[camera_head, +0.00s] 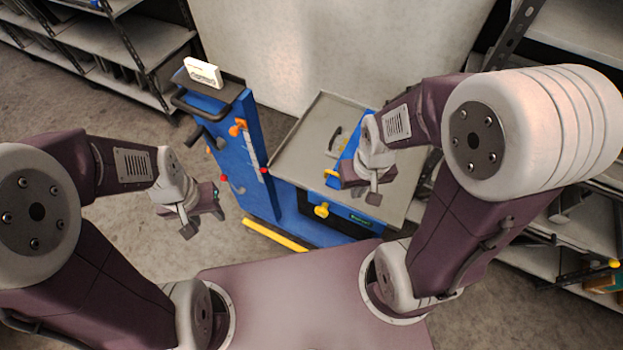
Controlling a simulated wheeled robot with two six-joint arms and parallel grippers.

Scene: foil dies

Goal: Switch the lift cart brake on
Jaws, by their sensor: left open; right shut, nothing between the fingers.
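The lift cart stands ahead of me, with a blue column (238,150) and a grey platform (310,135). The column carries an orange knob (237,128), a red knob (264,171) and dark levers on its left side. A yellow knob (321,210) sits on the cart's blue front below the platform. Which control is the brake, and its setting, I cannot tell. My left gripper (205,222) is open and empty, left of the column and apart from it. My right gripper (374,197) is shut and empty, over the platform's front part and right of the yellow knob.
A blue object (349,165) with a yellow end lies on the platform, partly behind my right gripper. A white box (203,73) sits on top of the column by a black handle. A yellow bar (275,235) runs low at the cart's base. Shelves (110,45) stand left and right.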

